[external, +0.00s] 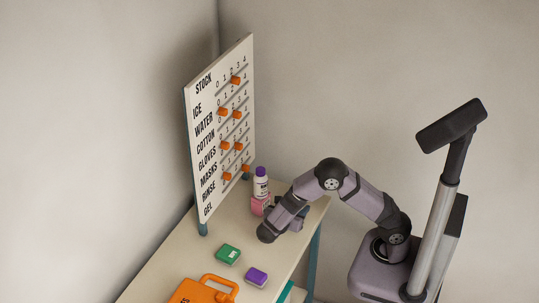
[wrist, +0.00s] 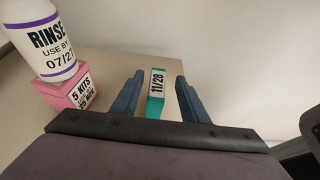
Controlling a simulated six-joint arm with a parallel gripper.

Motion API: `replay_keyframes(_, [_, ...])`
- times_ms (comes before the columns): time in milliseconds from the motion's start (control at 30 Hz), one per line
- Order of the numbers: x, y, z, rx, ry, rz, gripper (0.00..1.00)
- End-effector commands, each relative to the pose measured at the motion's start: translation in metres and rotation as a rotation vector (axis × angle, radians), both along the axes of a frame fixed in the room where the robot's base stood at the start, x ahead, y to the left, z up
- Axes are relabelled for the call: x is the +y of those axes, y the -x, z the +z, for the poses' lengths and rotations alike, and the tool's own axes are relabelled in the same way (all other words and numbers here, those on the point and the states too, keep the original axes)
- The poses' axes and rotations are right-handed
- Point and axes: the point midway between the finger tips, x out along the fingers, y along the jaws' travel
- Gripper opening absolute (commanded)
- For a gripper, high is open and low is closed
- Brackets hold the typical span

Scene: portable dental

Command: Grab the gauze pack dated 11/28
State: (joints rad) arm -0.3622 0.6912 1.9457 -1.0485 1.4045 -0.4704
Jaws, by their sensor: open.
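The gauze pack dated 11/28 (wrist: 155,105) is a small teal pack with a white label in the wrist view. It stands on the table between the two blue fingers of my gripper (wrist: 159,88). The fingers are open, with a gap on each side of the pack. In the external view my gripper (external: 298,222) is low over the far right part of the table, and the arm hides the pack there.
A white rinse bottle (wrist: 42,40) with purple bands stands on a pink box (wrist: 77,92), left of my gripper. A stock board (external: 222,125) rises behind. Green (external: 228,254) and purple (external: 256,276) packs and an orange case (external: 203,291) lie nearer on the table.

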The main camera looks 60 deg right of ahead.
Motion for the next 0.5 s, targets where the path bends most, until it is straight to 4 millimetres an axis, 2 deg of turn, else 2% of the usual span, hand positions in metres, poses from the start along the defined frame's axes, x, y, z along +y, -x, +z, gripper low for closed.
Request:
replay_keyframes(300, [-0.035,-0.002,-0.015,0.003,0.001,-0.003,0.41])
replay_keyframes(500, [-0.044,-0.002,-0.020,0.000,0.000,-0.001,0.41])
